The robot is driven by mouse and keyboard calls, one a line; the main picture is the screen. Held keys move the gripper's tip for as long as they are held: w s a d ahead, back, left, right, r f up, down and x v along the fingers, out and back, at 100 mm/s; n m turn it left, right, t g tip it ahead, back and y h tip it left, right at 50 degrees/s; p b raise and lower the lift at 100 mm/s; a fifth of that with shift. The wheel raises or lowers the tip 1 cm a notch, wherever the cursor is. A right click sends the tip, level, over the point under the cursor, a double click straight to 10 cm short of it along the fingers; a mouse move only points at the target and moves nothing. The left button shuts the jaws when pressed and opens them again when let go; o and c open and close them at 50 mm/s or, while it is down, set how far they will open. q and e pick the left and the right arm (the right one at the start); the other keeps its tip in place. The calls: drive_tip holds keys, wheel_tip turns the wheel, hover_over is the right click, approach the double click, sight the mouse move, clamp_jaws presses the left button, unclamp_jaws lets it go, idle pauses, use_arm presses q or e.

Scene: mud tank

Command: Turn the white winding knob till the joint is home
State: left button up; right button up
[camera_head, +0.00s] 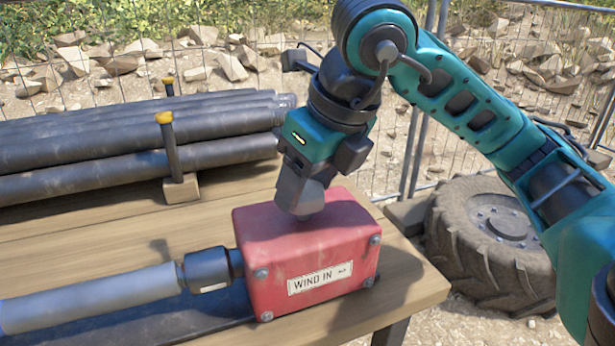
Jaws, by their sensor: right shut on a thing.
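A red box (308,252) labelled "WIND IN" (320,278) sits on the wooden bench. My right gripper (302,212) points down at the top of the box and is shut on the white winding knob there. The knob itself is hidden by the gripper. A grey pipe (95,298) runs in from the left to a black coupling (208,270), which meets the left side of the box. How far the joint is in cannot be told from here. My left gripper is out of view.
Several dark pipes (130,155) lie stacked at the back of the wooden bench (60,225), held by yellow-topped stakes (171,150) in wooden blocks. A wire fence (400,165) and rocks lie behind. The bench's right front corner is clear.

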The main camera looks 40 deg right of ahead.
idle(0.4)
drive_tip(key=o, duration=1)
drive_tip(key=shift+o, duration=0.2)
drive_tip(key=p+v, duration=0.4)
drive_tip(key=v, duration=0.9)
drive_tip(key=shift+p, duration=0.4)
